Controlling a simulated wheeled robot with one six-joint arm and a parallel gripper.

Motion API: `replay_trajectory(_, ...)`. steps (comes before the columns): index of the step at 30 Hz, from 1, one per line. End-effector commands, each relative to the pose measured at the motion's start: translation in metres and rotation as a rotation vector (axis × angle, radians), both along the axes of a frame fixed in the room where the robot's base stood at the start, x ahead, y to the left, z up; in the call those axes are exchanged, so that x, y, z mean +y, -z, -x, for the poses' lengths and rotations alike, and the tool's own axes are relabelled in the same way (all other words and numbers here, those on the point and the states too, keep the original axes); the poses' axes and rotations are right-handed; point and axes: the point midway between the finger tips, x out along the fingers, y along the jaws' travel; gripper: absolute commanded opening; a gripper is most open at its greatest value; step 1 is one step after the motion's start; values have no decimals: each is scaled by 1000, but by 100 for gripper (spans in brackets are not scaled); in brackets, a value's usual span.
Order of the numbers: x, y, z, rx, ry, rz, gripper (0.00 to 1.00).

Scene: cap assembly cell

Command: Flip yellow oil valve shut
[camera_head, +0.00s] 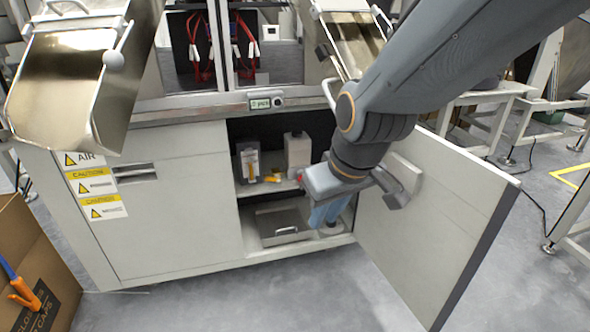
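A small yellow-orange part (273,178), which looks like the yellow oil valve, shows on the shelf inside the open cabinet, in front of the containers. It is too small for me to tell its handle's position. My gripper (322,196) is at the right side of the cabinet opening, to the right of the yellow part and apart from it in the picture. My wrist hides the right end of the shelf. I cannot make out the fingertips clearly. A small red spot (300,177) shows beside my wrist.
A dark-faced container (249,163) and a pale container (298,150) stand on the shelf. A metal tray (283,224) lies below. The open cabinet door (440,220) stands right of my arm. A cardboard box (35,265) is at left. The front floor is clear.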

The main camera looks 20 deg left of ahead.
Motion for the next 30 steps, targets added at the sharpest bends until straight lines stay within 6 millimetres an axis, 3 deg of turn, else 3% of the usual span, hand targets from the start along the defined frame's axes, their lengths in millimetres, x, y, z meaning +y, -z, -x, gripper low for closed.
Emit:
replay_trajectory(1,11,3,-24,-47,-36,4,20)
replay_trajectory(6,48,14,-102,-240,-181,6,20)
replay_trajectory(15,106,49,-208,-569,-427,20,20)
replay_trajectory(24,150,102,-271,-913,-657,43,20)
replay_trajectory(30,167,141,-282,-1140,-779,54,20)
